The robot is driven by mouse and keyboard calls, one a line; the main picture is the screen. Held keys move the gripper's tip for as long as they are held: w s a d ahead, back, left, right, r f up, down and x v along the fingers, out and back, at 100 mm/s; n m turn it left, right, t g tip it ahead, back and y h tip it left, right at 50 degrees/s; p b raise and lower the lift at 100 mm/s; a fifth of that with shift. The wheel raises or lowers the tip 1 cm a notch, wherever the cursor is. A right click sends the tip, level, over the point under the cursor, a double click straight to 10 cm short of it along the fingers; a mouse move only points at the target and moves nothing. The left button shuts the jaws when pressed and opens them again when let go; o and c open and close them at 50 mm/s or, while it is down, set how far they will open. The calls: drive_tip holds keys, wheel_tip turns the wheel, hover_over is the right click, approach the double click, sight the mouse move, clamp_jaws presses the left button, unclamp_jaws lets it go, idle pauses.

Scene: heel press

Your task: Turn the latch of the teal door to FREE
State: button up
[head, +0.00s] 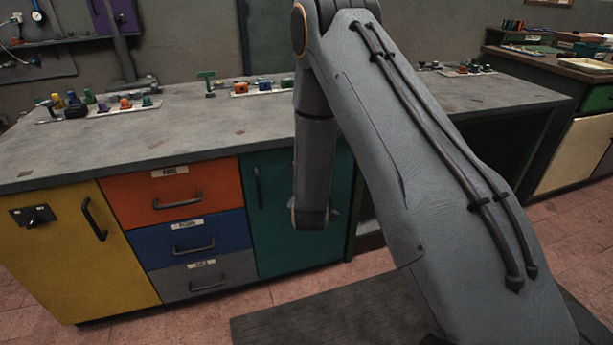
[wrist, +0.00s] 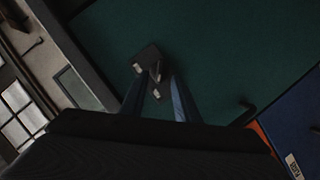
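The teal door (head: 276,226) is closed at the right end of the cabinet front in the head view, and it fills much of the wrist view (wrist: 235,50). Its latch (wrist: 149,58) shows in the wrist view as a dark plate with a small turning handle and pale label marks. The label words are too small to read. My gripper (wrist: 157,83) has its two fingers spread, one on each side of the latch handle. I cannot tell whether either finger touches it.
The yellow door (head: 75,255) with its own latch plate (head: 33,215) is at the left. Orange (head: 172,190), blue (head: 190,238) and grey (head: 203,277) drawers lie between the doors. The teal door's bar handle (wrist: 243,112) is to the latch's lower right in the wrist view.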

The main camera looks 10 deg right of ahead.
drive_tip(key=v, duration=0.4)
drive_tip(key=shift+r, duration=0.1)
idle(0.5)
drive_tip(key=s+r+m+g+y+p, duration=0.1)
drive_tip(key=s+r+g, duration=0.4)
drive_tip(key=s, duration=0.7)
drive_tip(key=s+d+r+m+g+y+p, duration=0.1)
drive_tip(key=s+r+m+g+p, duration=0.3)
drive_tip(key=s+r, duration=0.3)
drive_tip(key=s+r+m+g+p, duration=0.2)
drive_tip(key=s+r+g, duration=0.3)
drive_tip(key=s, duration=1.3)
drive_tip(key=shift+d+r+m+g+y+p, duration=0.3)
drive_tip(key=shift+d+r+g+y+p, duration=0.1)
drive_tip(key=shift+r, duration=0.45)
